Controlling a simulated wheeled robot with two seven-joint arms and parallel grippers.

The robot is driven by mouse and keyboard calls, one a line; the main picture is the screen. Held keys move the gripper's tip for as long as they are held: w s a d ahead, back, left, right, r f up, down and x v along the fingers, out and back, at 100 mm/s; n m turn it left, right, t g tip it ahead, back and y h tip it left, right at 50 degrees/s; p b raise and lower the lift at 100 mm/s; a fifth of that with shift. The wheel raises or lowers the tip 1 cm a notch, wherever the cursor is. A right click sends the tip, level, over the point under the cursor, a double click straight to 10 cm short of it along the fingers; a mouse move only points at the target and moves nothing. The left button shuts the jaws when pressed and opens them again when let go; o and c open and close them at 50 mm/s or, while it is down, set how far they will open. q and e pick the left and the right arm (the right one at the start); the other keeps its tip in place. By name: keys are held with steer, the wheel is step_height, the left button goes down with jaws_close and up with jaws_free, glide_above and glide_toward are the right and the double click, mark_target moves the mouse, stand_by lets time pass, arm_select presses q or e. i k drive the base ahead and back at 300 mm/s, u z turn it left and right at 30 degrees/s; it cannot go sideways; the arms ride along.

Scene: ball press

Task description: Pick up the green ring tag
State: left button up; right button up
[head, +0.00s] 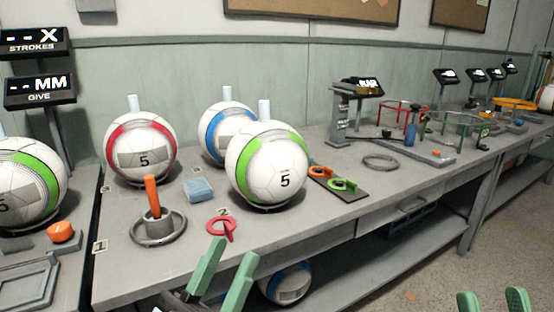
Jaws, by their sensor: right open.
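The green ring tag (343,185) lies on a small dark tray (352,194) on the bench, right of the green-banded ball. An orange-red ring tag (321,171) lies beside it on the same tray.
Balls with red (142,150), blue (224,133) and green (266,165) bands stand on the bench. An orange-handled post (153,205), a blue block (198,190) and a grey ring (380,162) are around.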

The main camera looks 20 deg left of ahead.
mark_target(351, 186)
steer(key=z, duration=1.3)
steer(key=i, duration=1.3)
steer(key=u, duration=3.25)
